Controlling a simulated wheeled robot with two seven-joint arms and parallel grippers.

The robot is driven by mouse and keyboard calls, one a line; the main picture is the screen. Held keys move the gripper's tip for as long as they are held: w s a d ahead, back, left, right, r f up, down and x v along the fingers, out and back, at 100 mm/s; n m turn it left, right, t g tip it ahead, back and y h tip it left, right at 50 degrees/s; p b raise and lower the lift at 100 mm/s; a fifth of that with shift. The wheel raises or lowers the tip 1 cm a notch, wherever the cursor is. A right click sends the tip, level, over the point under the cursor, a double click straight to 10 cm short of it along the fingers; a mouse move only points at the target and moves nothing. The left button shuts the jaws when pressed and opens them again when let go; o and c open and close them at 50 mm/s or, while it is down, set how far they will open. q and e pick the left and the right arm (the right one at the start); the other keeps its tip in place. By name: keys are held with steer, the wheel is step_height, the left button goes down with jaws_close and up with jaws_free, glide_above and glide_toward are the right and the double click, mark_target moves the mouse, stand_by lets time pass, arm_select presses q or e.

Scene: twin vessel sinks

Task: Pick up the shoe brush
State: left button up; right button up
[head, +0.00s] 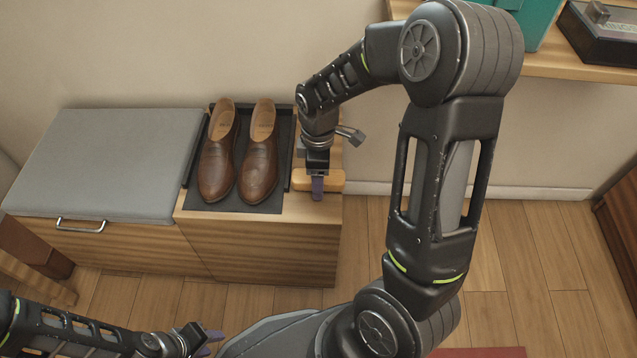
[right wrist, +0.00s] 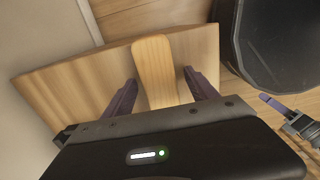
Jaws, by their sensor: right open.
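The shoe brush (head: 333,181) has a light wooden body and lies on the right end of the wooden bench top, beside the shoe tray. My right gripper (head: 318,190) is over it, pointing down. In the right wrist view the brush (right wrist: 154,62) lies between the two open fingers of my right gripper (right wrist: 160,86), with a gap on each side. Its bristles are hidden. My left gripper (head: 212,343) is low at the bottom left of the head view, away from the bench, with its fingers apart and empty.
Brown leather shoes (head: 219,160) stand on a dark tray (head: 272,207) just left of the brush. A grey cushion (head: 110,165) covers the bench's left part. A wooden shelf (head: 560,68) holds a teal box (head: 530,22) at the upper right. The wall is close behind.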

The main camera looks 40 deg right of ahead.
steer(key=shift+f, duration=0.3)
stand_by(0.4)
jaws_close()
step_height(320, 180, up, 10)
steer(key=p, duration=0.3)
steer(key=shift+r+p, duration=0.1)
steer(key=shift+p, duration=0.2)
stand_by(0.4)
stand_by(0.4)
